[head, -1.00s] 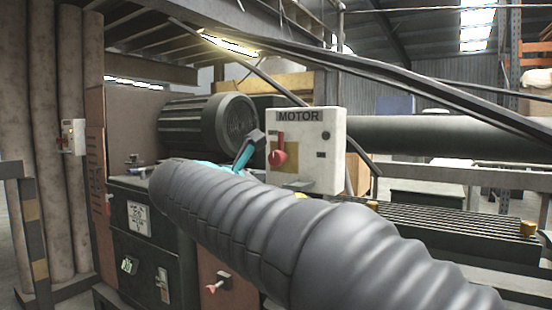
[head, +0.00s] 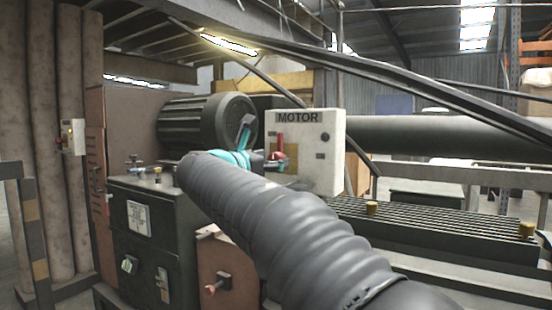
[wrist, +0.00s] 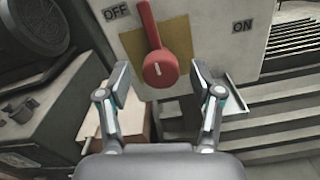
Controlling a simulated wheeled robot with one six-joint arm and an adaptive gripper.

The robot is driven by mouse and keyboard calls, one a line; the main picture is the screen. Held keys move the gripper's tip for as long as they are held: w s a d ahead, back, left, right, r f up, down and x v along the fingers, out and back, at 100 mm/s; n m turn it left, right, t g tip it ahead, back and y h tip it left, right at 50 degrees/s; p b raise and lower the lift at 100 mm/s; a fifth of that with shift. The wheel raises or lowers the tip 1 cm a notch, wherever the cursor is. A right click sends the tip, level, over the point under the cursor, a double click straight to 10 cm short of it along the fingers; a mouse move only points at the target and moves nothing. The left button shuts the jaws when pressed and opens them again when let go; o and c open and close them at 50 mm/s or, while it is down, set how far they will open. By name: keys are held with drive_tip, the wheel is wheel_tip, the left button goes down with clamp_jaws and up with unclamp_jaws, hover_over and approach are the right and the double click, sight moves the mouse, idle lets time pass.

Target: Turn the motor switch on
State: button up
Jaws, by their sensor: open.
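The motor switch is a red lever (head: 281,142) on a white box (head: 324,165) labelled MOTOR. In the wrist view the red lever (wrist: 153,45) stands nearly upright, its upper part beside the OFF label (wrist: 117,13). Its rounded lower end lies toward me. The ON label (wrist: 242,26) is on the right. My gripper (wrist: 163,88) is open, its two fingers either side of and just below the rounded end. No clear contact shows. In the head view my gripper (head: 261,147) is in front of the box's left side and partly hides the lever's lower part.
A dark ribbed motor (head: 192,122) stands left of the box. A dark cabinet (head: 150,235) with small handles is below left. A slatted surface (head: 430,225) extends right of the box. A smaller white box (head: 73,136) hangs on pipes at far left.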

drive_tip(key=shift+x, duration=1.3)
drive_tip(key=shift+c, duration=0.3)
drive_tip(key=c, duration=1.1)
